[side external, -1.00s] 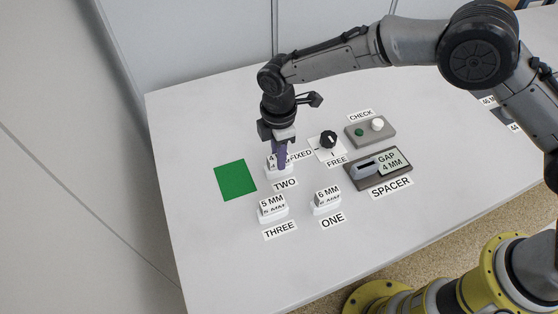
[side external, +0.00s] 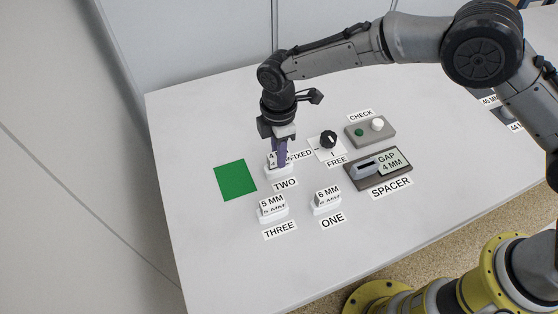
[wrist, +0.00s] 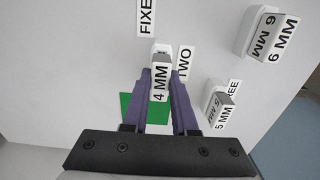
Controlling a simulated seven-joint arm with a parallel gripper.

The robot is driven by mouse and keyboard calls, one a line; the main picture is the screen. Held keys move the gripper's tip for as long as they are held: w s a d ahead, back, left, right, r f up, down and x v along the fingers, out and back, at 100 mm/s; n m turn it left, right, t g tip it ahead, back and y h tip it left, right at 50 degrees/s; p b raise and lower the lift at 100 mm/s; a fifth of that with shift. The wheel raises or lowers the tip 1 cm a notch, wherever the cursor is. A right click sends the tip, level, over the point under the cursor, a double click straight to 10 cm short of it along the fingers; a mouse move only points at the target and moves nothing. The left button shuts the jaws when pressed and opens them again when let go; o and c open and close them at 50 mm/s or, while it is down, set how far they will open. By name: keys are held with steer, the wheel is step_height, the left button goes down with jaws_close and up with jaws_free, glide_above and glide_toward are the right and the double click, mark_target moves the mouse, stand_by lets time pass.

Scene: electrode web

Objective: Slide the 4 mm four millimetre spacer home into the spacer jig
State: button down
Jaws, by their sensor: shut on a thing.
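The 4 mm spacer, a block labelled 4 MM (wrist: 160,82), sits between the purple fingers of my gripper (wrist: 160,75) in the wrist view. In the side view my gripper (side external: 281,150) points down at stand TWO, shut on the spacer (side external: 272,160). The spacer is at its white holder (side external: 279,172); I cannot tell whether it is clear of it. The spacer jig (side external: 378,170), a dark plate marked SPACER with a GAP 4 MM sign, lies to the right. Its grey slotted block shows no spacer in it.
The 5 mm spacer (side external: 272,205) stands at THREE and the 6 mm spacer (side external: 327,197) at ONE. A FIXED/FREE knob (side external: 328,139) and a CHECK box (side external: 370,131) lie behind. A green mat (side external: 235,180) is at left. The front table area is clear.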

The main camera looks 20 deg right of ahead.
steer(key=shift+r, duration=0.3)
steer(key=shift+r, duration=1.75)
steer(key=shift+f, duration=0.2)
steer(key=s+d+r, duration=0.3)
steer(key=s+d, duration=0.1)
steer(key=d, duration=0.5)
steer(key=s+d+r, duration=0.3)
steer(key=s+d, duration=0.1)
steer(key=d, duration=0.5)
steer(key=shift+s+d+r, duration=0.25)
steer(key=shift+d, duration=0.05)
